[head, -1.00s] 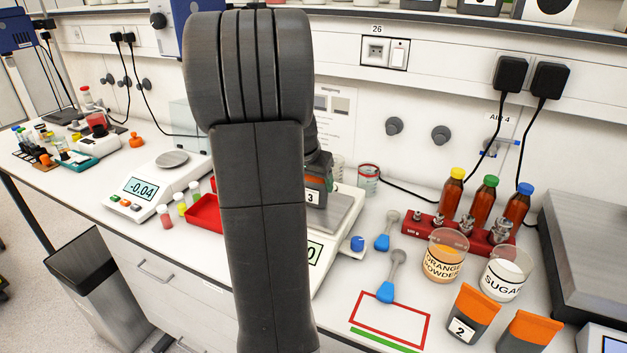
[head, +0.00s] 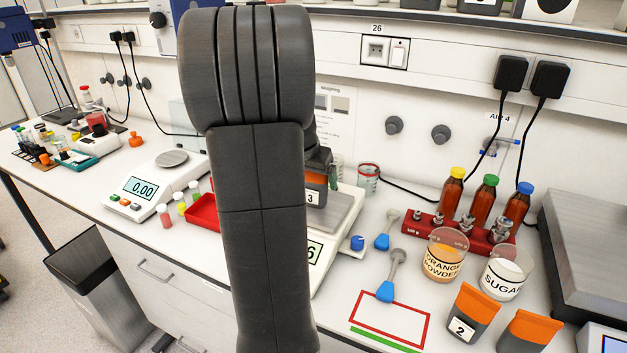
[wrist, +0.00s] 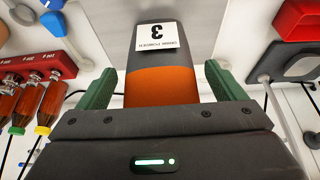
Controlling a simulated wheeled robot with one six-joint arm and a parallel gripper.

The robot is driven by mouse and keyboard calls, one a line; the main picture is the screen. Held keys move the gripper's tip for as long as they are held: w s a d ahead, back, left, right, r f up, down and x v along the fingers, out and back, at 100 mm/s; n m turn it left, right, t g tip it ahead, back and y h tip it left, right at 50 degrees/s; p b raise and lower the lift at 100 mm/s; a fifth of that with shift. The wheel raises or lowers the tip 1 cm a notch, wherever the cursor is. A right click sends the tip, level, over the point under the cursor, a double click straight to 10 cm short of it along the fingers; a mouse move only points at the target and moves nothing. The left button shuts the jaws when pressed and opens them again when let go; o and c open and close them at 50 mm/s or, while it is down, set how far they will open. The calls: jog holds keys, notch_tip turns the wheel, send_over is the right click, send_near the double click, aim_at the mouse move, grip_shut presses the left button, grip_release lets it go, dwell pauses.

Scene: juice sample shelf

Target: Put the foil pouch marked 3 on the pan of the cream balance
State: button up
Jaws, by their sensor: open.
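The foil pouch marked 3 (head: 316,190) is dark with an orange band and stands at the metal pan (head: 342,207) of the cream balance (head: 331,246). My arm hides part of the pouch and much of the balance in the head view. In the wrist view the pouch (wrist: 163,50) lies between the two green fingers of my gripper (wrist: 162,85). The gripper is open, with a gap visible on each side of the pouch. The balance display is mostly hidden; a 6 shows at its end.
A second balance (head: 145,190) reading 0.00 and a red tray (head: 203,213) are to the left. Right of the cream balance are a blue-handled scoop (head: 386,291), an orange powder beaker (head: 445,262), a sugar beaker (head: 503,280), a pouch marked 2 (head: 470,315) and a red-outlined rectangle (head: 425,330).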

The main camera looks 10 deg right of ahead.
jog(key=v, duration=1)
jog(key=shift+s+r, duration=0.2)
jog(key=shift+r, duration=0.1)
